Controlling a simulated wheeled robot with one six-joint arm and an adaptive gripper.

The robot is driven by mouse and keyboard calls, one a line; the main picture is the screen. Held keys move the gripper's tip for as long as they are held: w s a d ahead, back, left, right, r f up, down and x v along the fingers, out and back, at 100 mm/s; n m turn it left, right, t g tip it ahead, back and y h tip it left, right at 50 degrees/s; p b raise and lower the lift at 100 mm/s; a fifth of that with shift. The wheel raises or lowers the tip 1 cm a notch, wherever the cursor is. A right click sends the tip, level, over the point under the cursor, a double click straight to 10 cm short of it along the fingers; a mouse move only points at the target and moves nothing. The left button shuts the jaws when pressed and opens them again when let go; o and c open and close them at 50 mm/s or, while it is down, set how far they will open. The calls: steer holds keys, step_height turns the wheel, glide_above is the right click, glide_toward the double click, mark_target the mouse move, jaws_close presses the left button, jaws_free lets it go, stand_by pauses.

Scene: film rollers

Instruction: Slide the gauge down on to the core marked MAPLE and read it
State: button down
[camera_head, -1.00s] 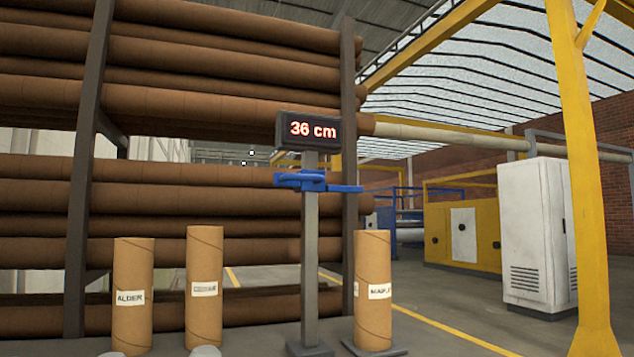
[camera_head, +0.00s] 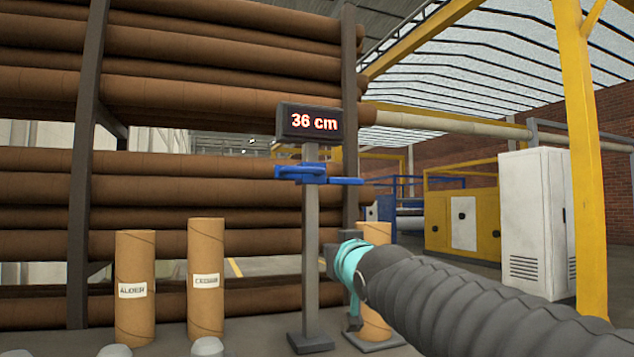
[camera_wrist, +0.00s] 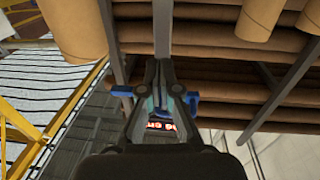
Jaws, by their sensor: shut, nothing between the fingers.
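The blue gauge slider (camera_head: 305,174) sits high on a grey post, its arm reaching right above the MAPLE core (camera_head: 376,233), with a visible gap. The display (camera_head: 312,122) on top reads 36 cm. My arm now covers most of that core and its label; its top and a lower part show. In the upside-down wrist view, my gripper (camera_wrist: 162,82) is shut and empty, in front of the post, the slider (camera_wrist: 122,91) showing to either side. The MAPLE core (camera_wrist: 72,28) shows at upper left there. I cannot tell whether the gripper touches the slider.
The ALDER core (camera_head: 135,285) and another labelled core (camera_head: 206,275) stand upright left of the post. The post's base (camera_head: 310,343) is on the floor. A rack of long brown rolls (camera_head: 200,205) stands behind. A yellow column (camera_head: 580,170) and white cabinet (camera_head: 535,222) are at right.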

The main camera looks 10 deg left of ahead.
steer(key=s+r+t+y, duration=0.2)
steer(key=r, duration=0.6)
steer(key=s+r+t+y, duration=0.2)
steer(key=r, duration=0.5)
steer(key=w+a+r+y+p, duration=0.1)
steer(key=w+a+r+p, duration=0.35)
steer(key=w+r, duration=0.2)
steer(key=shift+n, duration=0.4)
steer(key=shift+w+a+f+b, duration=0.2)
steer(key=shift+f+b, duration=0.2)
steer(key=shift+f, duration=0.35)
steer(key=shift+w+a+f+b, duration=0.2)
steer(key=shift+f+b, duration=0.15)
steer(key=shift+f, duration=0.4)
steer(key=shift+w+a+f+b, duration=0.1)
steer(key=shift+w+f+b, duration=0.1)
steer(key=shift+f+b, duration=0.4)
steer(key=shift+f, duration=0.15)
steer(key=b, duration=0.8)
glide_toward(309, 163)
step_height(309, 163, down, 5)
steer(key=a, duration=0.3)
steer(key=shift+w, duration=0.15)
steer(key=shift+p, duration=0.3)
